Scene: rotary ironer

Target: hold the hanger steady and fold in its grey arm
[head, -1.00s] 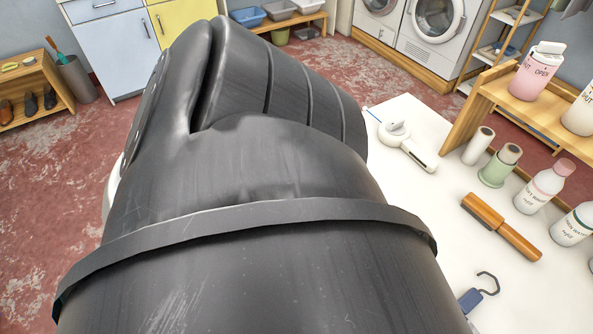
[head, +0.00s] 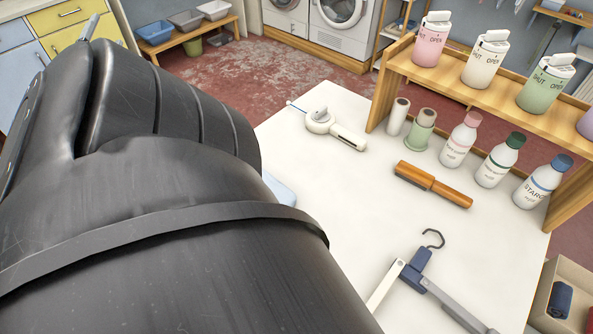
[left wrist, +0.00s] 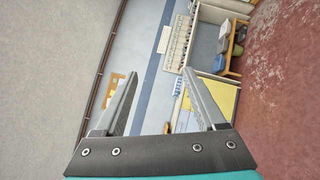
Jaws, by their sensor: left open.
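The hanger lies on the white table in the head view. It has a blue middle piece (head: 416,270) with a dark hook (head: 435,237) pointing away from me. Its grey arm (head: 458,307) spreads to the lower right and its white arm (head: 386,288) to the lower left. The ends of both arms are out of view or cut off. My left gripper (left wrist: 160,74) is open and empty in the left wrist view, facing cabinets and a wall, away from the hanger. My dark left arm fills the left of the head view. My right gripper is not in view.
Spools and bottles (head: 500,160) stand by a wooden shelf (head: 480,90) with several containers. A beige bin (head: 560,300) is at the lower right. Table around the hanger is clear.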

